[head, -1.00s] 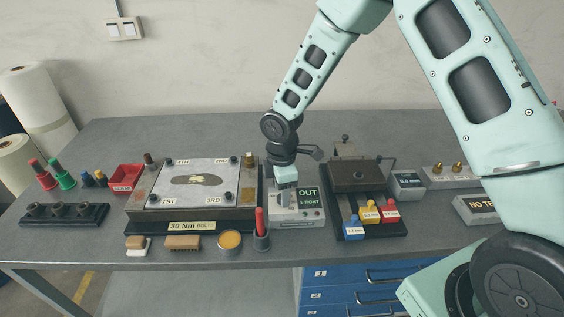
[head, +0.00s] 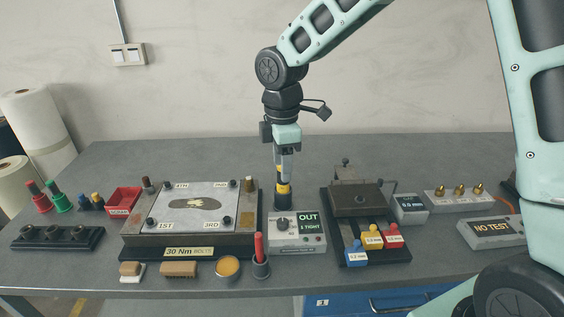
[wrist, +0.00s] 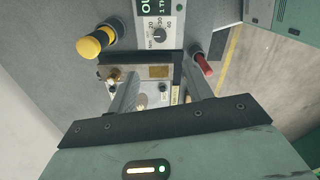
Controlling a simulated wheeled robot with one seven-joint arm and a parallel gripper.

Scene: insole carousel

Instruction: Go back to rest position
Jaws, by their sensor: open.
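My gripper (head: 286,178) hangs pointing down above the bench, behind the grey OUT 1 TIGHT box (head: 297,233). Its jaws are open and empty; both fingers show apart in the wrist view (wrist: 165,100). In the head view it overlaps the top of a yellow-and-black handled tool (head: 283,190), which stands in a dark holder. In the wrist view that tool (wrist: 96,42) is at the upper left, clear of the fingers. My arm comes from the upper right, its elbow out of frame.
The clamped plate fixture (head: 190,247) lies left of the box, with a red-handled tool (head: 259,246) in front. A dark fixture with coloured tags (head: 357,201) stands right. A NO TEST box (head: 492,232) is further right. The back of the bench is largely clear.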

